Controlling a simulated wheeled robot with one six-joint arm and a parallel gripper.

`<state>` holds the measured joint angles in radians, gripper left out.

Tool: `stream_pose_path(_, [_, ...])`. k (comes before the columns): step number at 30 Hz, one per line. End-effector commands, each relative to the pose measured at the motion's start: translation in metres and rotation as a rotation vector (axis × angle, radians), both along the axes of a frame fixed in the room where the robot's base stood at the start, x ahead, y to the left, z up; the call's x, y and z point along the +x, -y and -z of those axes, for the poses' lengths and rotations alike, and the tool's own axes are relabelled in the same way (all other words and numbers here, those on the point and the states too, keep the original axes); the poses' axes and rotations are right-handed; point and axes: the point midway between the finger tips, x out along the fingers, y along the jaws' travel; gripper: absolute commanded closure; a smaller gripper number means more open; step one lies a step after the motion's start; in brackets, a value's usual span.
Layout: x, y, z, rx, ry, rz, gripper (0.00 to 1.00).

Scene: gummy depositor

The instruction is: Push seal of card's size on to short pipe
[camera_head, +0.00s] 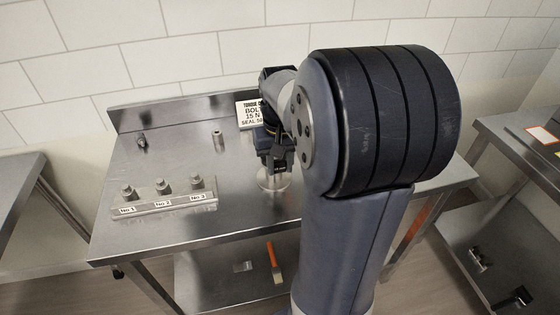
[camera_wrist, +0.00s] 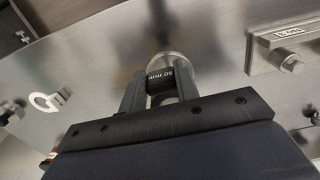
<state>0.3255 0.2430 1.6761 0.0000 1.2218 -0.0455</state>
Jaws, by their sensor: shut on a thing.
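My gripper (camera_wrist: 160,86) is shut on a small dark ring or sleeve, the seal (camera_wrist: 159,76), with pale markings that look like 50. It is held right at a round silver base (camera_wrist: 173,61), which seems to be the short pipe's; that base also shows in the head view (camera_head: 274,182), below my gripper (camera_head: 279,163). The fingers hide the pipe itself, so I cannot tell whether the seal touches or sits around it. The white card (camera_head: 249,112) stands at the table's back, partly behind my arm. Its readable text includes BOLT, 15 N and SEAL 50.
A rack (camera_head: 165,204) labelled No.1, No.2 and No.3 holds three bolts at the table's front left. A small upright cylinder (camera_head: 218,140) and a dark piece (camera_head: 141,141) stand behind it. An orange-handled tool (camera_head: 274,262) lies on the lower shelf. My arm hides the table's right part.

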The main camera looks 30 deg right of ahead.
Motion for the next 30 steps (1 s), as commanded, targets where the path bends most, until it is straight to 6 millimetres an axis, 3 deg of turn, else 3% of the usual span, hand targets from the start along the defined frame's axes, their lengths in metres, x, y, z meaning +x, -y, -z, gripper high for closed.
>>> stream_pose_path(28, [0.000,0.000,0.009,0.000,-0.001,0.000,1.00])
stream_pose_path(29, [0.000,0.000,0.009,0.000,-0.001,0.000,0.69])
stream_pose_path(30, [0.000,0.000,0.009,0.000,-0.001,0.000,0.66])
